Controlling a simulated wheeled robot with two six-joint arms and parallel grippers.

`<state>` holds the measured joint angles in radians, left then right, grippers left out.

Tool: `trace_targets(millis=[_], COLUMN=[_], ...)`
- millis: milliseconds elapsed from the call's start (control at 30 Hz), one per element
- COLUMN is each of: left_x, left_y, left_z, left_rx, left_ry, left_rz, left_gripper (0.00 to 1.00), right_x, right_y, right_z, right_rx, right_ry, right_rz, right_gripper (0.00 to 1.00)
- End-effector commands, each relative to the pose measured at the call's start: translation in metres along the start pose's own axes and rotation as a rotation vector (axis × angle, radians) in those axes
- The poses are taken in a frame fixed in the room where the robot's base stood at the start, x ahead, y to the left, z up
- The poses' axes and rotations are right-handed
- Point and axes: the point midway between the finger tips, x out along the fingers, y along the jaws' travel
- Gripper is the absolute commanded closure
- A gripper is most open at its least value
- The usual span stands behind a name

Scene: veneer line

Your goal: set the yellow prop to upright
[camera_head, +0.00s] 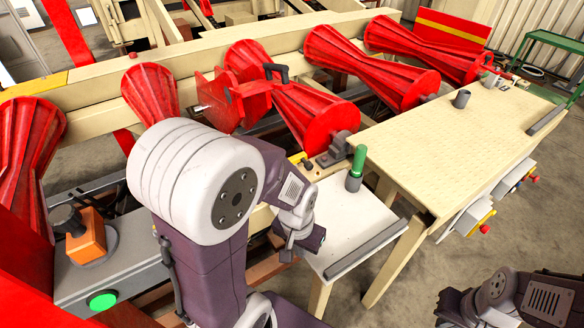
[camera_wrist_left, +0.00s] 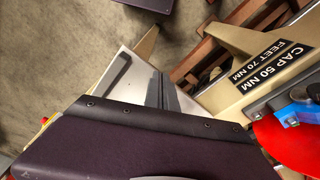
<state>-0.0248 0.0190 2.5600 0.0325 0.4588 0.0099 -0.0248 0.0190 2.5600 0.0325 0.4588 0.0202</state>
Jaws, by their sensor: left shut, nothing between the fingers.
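A small yellow piece (camera_head: 298,158), which may be the yellow prop, shows in the head view beside the grey bearing block at the near end of a red roller. It is small and partly hidden, so I cannot tell its tilt. My left gripper (camera_head: 302,240) is shut and empty, above the left edge of the small white table, in front of and below the yellow piece and apart from it. In the left wrist view I cannot make out the yellow piece. My right arm shows at the lower right, but its fingers are outside the picture.
Red waisted rollers (camera_head: 314,117) line the beige frame. The white table (camera_head: 352,214) carries a green-topped cylinder (camera_head: 357,165) and a grey bar (camera_head: 365,248). A large beige table (camera_head: 455,145) stands to the right. A beige beam (camera_wrist_left: 235,95) with a black torque label shows in the wrist view.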

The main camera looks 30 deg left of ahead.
Motion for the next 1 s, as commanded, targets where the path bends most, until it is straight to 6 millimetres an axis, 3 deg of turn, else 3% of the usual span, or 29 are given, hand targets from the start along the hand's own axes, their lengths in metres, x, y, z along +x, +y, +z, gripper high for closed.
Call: trace_targets(millis=[67, 133, 233, 367, 400, 500, 600, 700, 867, 1000], left_x=[0.000, -0.004, -0.023, -0.016, -0.015, -0.011, -0.002, 0.023, 0.077, 0.090], left_y=[0.000, -0.012, -0.053, -0.114, -0.130, -0.151, -0.147, -0.131, -0.108, -0.101], left_z=[0.005, 0.012, -0.016, -0.081, -0.107, -0.174, -0.227, -0.262, -0.272, -0.272], left_rx=[0.066, 0.276, 0.713, 1.230, 1.359, 1.593, 1.698, 1.738, 1.804, 1.826], left_ry=[-0.020, -0.076, -0.156, -0.363, -0.440, -0.642, -0.778, -0.813, -0.825, -0.828], left_rz=[-0.001, -0.040, -0.189, -0.471, -0.572, -0.829, -1.037, -1.164, -1.177, -1.174], left_gripper=[1.00, 1.00, 1.00, 1.00, 1.00, 1.00, 1.00, 1.00, 1.00, 1.00], right_x=[0.000, 0.000, 0.004, 0.052, 0.069, 0.116, 0.156, 0.188, 0.216, 0.222], right_y=[0.000, 0.000, 0.000, 0.001, 0.001, 0.002, 0.003, 0.004, 0.004, 0.004], right_z=[0.000, 0.000, 0.000, 0.005, 0.007, 0.012, 0.016, 0.020, 0.022, 0.023], right_rx=[0.000, 0.000, 0.000, 0.000, 0.000, 0.000, 0.000, 0.000, 0.000, 0.000], right_ry=[0.000, 0.000, 0.000, 0.000, 0.000, -0.001, -0.001, 0.000, 0.000, 0.000], right_rz=[0.000, 0.000, 0.000, 0.000, 0.000, 0.000, 0.000, 0.000, 0.000, 0.000], right_gripper=[1.00, 1.00, 1.00, 1.00, 1.00, 1.00, 1.00, 1.00, 1.00, 1.00])
